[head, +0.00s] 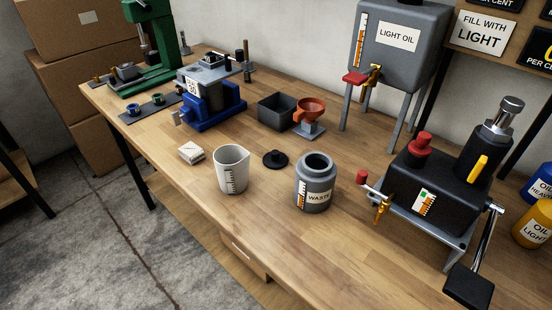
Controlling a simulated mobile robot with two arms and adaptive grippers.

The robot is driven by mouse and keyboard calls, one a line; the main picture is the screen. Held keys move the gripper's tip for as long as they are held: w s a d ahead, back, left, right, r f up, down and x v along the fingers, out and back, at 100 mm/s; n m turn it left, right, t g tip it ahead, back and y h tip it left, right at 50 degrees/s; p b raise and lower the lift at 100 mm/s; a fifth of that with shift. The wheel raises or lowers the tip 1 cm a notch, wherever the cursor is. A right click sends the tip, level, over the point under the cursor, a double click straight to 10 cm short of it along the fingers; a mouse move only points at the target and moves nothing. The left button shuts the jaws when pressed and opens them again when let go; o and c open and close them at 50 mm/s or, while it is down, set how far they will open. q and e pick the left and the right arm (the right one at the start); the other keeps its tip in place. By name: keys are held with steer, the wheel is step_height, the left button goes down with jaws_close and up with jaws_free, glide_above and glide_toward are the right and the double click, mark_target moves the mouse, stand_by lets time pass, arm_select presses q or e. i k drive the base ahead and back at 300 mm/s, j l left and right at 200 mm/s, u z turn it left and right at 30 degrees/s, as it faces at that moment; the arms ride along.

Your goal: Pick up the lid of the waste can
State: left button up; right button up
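The waste can (315,183) is a grey round can with a white "WASTE" label and a level scale. It stands upright on the wooden workbench (270,230), and its top opening is uncovered. A small black round lid with a raised knob (275,159) lies flat on the bench, just behind and left of the can, apart from it. Neither of my grippers shows in the head view.
A white measuring cup (232,170) stands left of the can, close to the lid. Behind are a dark open box (276,111) and an orange funnel (310,109) on a stand. A black pump unit (433,190) stands right. The front bench strip is clear.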

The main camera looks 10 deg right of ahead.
mark_target(275, 160)
steer(key=i+j+z, duration=0.15)
steer(key=j+z, duration=0.2)
steer(key=j, duration=0.4)
steer(key=j+z, duration=0.3)
steer(key=j, duration=0.45)
steer(key=i, duration=0.05)
